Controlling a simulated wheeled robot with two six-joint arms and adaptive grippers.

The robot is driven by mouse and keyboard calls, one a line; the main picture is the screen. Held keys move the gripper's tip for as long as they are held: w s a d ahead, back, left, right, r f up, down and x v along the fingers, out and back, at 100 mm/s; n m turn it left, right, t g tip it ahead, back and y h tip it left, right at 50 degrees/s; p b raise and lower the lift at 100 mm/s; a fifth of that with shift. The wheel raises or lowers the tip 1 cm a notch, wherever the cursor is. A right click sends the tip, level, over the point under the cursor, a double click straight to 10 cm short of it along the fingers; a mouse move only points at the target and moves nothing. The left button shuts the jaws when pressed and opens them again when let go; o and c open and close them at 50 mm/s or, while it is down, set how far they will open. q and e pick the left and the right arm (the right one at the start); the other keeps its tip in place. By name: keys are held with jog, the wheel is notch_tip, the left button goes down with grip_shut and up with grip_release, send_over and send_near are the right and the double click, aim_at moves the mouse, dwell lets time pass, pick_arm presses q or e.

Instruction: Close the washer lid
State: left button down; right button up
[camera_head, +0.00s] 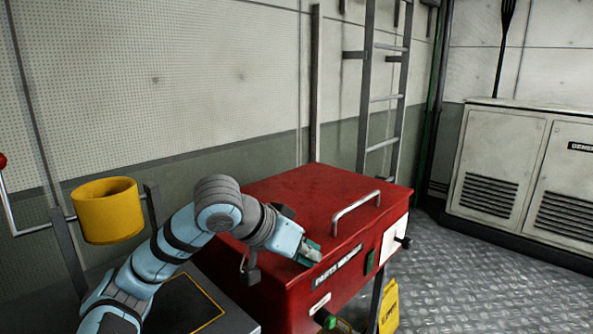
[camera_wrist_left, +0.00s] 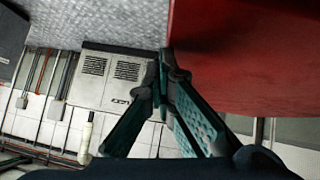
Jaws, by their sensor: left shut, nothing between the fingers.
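The red parts washer (camera_head: 290,300) stands in the middle of the head view. Its red lid (camera_head: 300,192) lies flat over the top and looks down, with a metal bar handle (camera_head: 356,212) on it. I cannot see a gap under the lid. My left gripper (camera_head: 309,254) is shut and empty at the washer's front upper edge, left of the handle. In the left wrist view the shut fingers (camera_wrist_left: 162,75) are beside a large red surface (camera_wrist_left: 245,55) of the washer. I cannot tell whether they touch it. My right gripper is in neither view.
A yellow cylinder (camera_head: 106,212) is at the left by the wall. A dark-topped surface (camera_head: 185,305) lies below my left arm. A ladder (camera_head: 384,95) stands behind the washer. Grey generator cabinets (camera_head: 520,175) are at the right.

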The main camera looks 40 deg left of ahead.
pick_arm(q)
jog(key=shift+s+d+f, duration=0.15)
jog(key=shift+s+f, duration=0.05)
jog(key=shift+f, duration=0.2)
jog(key=r+p, duration=0.2)
jog(key=r, duration=0.1)
jog(key=r+p, duration=0.1)
jog(key=r, duration=0.1)
jog(key=shift+w, duration=0.3)
jog(key=d+v, duration=0.1)
jog(key=v, duration=0.9)
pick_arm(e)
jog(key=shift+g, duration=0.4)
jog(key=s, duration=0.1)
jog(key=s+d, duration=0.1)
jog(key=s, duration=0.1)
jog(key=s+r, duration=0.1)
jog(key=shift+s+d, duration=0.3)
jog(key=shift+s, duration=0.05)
